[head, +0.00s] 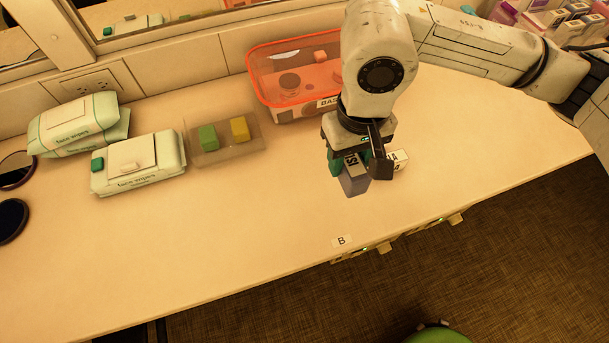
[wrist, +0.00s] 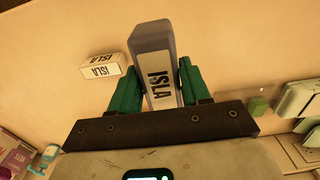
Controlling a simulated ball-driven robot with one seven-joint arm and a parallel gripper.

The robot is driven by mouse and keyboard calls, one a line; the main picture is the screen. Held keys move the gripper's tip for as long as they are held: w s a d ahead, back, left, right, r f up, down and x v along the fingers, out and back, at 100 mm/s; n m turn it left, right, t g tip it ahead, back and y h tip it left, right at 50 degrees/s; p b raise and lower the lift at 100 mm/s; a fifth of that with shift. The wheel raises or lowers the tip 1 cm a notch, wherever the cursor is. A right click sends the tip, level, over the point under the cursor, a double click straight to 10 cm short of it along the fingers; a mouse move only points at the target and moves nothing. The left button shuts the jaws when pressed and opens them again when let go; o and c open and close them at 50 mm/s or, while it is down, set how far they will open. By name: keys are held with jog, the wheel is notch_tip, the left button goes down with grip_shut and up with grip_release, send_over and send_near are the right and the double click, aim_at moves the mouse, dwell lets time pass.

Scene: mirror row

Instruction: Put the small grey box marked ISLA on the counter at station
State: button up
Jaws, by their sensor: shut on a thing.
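A small grey box (head: 354,185) marked ISLA is between the green fingers of my gripper (head: 357,164), which is shut on it. In the wrist view the box (wrist: 153,40) stands out beyond the fingers, its white ISLA label facing the camera. The box is over the counter (head: 260,230); I cannot tell whether it touches the surface. A white name card (wrist: 100,67), also reading ISLA, stands on the counter beside the box. In the head view my gripper partly hides this card (head: 397,160).
An orange-rimmed clear bin (head: 262,88) stands behind my gripper. A tray (head: 250,146) with green and yellow blocks and face wipes packs (head: 138,165) are to the left. A B tag (head: 341,241) marks the front edge. The counter's front left is clear.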

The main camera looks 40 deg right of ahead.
jog(key=w+a+f, duration=0.1)
jog(key=f, duration=0.1)
jog(key=w+a+f+p, duration=0.1)
jog(key=w+a+f, duration=0.2)
jog(key=a+f, duration=0.1)
jog(key=shift+w+a+f, duration=0.2)
jog(key=shift+w+f, duration=0.25)
jog(key=shift+f, duration=1.6)
jog(key=shift+f, duration=0.15)
jog(key=o, duration=1.1)
notch_tip(320, 180, up, 12)
jog(key=shift+a+r, duration=0.1)
jog(key=shift+r, duration=0.1)
